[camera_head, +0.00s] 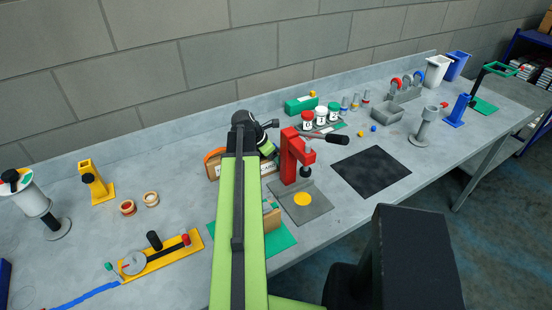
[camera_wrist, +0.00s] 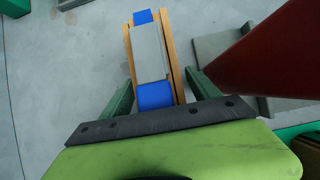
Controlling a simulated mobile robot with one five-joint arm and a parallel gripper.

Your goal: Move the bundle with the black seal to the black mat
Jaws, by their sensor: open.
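My gripper (camera_wrist: 160,90) is open in the wrist view, with a dark green finger on each side of a narrow wooden-sided item. In the item lies a blue piece (camera_wrist: 154,96) with a wide grey band (camera_wrist: 148,53) around it. I cannot tell whether the fingers touch it. No black seal can be made out, so I cannot tell whether this is the named bundle. In the head view my arm hides most of the gripper area. The black mat (camera_head: 371,172) lies flat and bare on the bench, right of the red press.
The red press (camera_head: 292,157) stands close right of my wrist, its grey base (camera_head: 315,212) holding a yellow disc. A brown box (camera_head: 213,168) is partly behind my arm. A green mat (camera_head: 282,240) lies in front. Jars (camera_head: 320,114) stand behind the press.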

